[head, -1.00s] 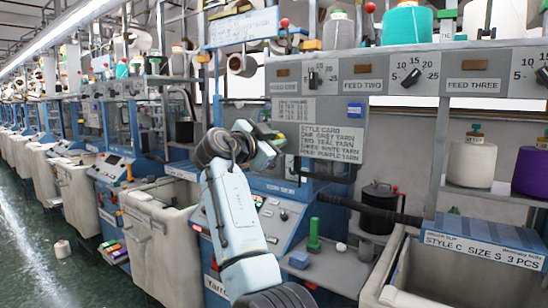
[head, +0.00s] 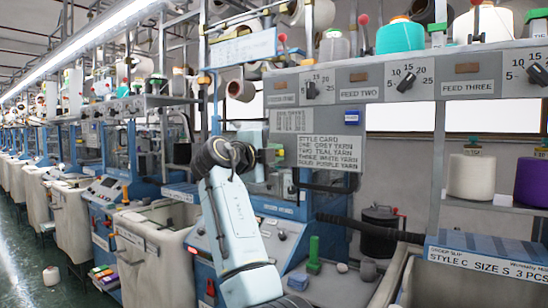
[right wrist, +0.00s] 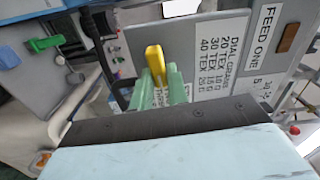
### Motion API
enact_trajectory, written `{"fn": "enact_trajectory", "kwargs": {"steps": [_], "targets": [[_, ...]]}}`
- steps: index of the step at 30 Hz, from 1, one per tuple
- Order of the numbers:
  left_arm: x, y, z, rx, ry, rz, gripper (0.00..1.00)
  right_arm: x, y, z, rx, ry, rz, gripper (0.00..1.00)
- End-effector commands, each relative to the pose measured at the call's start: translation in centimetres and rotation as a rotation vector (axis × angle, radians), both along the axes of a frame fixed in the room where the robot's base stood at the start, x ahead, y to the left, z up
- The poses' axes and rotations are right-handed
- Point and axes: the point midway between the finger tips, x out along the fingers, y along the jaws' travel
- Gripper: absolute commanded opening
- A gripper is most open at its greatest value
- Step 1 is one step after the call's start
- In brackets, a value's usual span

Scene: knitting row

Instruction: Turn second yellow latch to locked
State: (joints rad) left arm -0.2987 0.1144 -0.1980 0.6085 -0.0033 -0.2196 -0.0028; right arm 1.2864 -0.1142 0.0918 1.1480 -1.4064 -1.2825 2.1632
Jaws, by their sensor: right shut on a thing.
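A yellow latch (right wrist: 154,58) stands out from the grey panel in the right wrist view, beside the dial label (right wrist: 215,62). The green fingers of my right gripper (right wrist: 161,78) are shut on it, with its upper end showing above the fingertips. In the head view my right gripper (head: 265,152) reaches the machine front left of the style card (head: 325,152). There the latch is too small and covered to make out. Which way the latch is turned is hard to tell. My left gripper is not in view.
Feed dials (head: 405,82) sit on the grey rail above. White (head: 471,177) and purple (head: 533,180) yarn cones stand on the right shelf. A black hose (head: 370,229) crosses below. A green upright piece (head: 314,250) stands on the machine's lower deck. Grey bins line the left aisle.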

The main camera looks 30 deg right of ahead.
Motion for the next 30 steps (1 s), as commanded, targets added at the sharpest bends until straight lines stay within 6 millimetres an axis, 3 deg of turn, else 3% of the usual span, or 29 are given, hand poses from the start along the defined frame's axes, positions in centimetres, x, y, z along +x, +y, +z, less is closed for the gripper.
{"fn": "enact_trajectory", "kwargs": {"steps": [22,23,24,27,30], "targets": [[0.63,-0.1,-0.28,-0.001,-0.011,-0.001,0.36,-0.03,-0.03,-0.08,0.034,-0.082,-0.001,0.0],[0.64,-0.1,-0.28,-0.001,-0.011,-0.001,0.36,-0.03,-0.03,-0.09,0.034,-0.082,-0.001,0.19],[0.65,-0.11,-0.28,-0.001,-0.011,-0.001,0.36,-0.03,-0.03,-0.09,0.034,-0.082,-0.001,0.24],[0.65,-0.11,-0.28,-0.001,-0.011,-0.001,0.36,-0.03,-0.03,-0.09,0.034,-0.081,-0.001,0.37],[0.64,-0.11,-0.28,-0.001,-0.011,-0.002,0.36,-0.02,-0.03,-0.1,0.034,-0.081,-0.001,0.37]]}}
